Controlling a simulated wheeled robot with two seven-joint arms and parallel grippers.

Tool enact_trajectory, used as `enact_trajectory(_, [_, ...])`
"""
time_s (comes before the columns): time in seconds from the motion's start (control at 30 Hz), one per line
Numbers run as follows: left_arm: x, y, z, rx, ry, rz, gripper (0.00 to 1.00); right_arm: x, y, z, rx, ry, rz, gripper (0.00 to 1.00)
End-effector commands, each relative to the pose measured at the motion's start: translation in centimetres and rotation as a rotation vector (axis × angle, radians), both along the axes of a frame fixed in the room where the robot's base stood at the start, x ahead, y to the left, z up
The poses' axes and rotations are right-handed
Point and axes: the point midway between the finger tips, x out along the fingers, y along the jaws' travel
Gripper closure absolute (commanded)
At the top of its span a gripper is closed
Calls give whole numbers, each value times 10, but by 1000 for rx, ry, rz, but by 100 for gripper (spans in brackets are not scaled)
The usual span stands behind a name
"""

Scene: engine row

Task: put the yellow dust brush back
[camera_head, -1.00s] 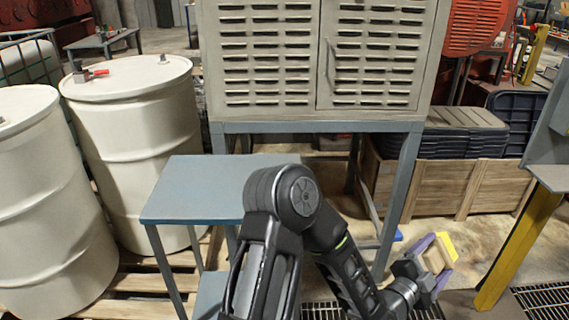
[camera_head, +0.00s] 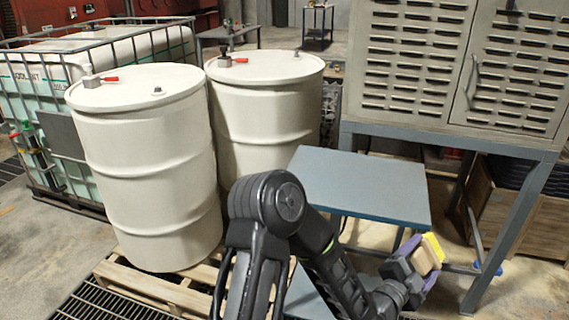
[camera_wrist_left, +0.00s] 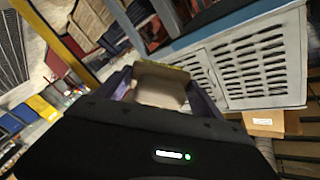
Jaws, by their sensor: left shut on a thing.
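The yellow dust brush (camera_head: 432,247) has a yellow side and a paler tan side. My left gripper (camera_head: 418,262) has purple fingers and is shut on it, holding it in the air in front of the cabinet stand, at the right of the small blue-topped table (camera_head: 365,185) in the head view. In the left wrist view the brush (camera_wrist_left: 160,88) sits between the fingers, with its tan face toward the camera and a yellow edge behind. The gripper body hides its lower part. My right gripper is not in view.
Two white drums (camera_head: 150,170) stand at the left on a wooden pallet (camera_head: 150,290). A caged coolant tank (camera_head: 85,100) is behind them. A louvred cabinet (camera_head: 450,60) on a blue-grey stand is at the right. The table's top is bare.

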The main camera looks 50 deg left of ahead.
Motion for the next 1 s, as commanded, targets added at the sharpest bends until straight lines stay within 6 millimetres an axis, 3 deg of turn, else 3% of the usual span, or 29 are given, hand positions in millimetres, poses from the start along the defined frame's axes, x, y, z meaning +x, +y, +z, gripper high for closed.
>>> enact_trajectory(0.4, [0,-1,1,0,-1,-1,55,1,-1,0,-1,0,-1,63])
enact_trajectory(0.73, [16,-2,3,4,79,-68,55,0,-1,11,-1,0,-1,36])
enact_trajectory(1.0, [31,7,4,45,337,-235,55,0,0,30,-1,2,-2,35])
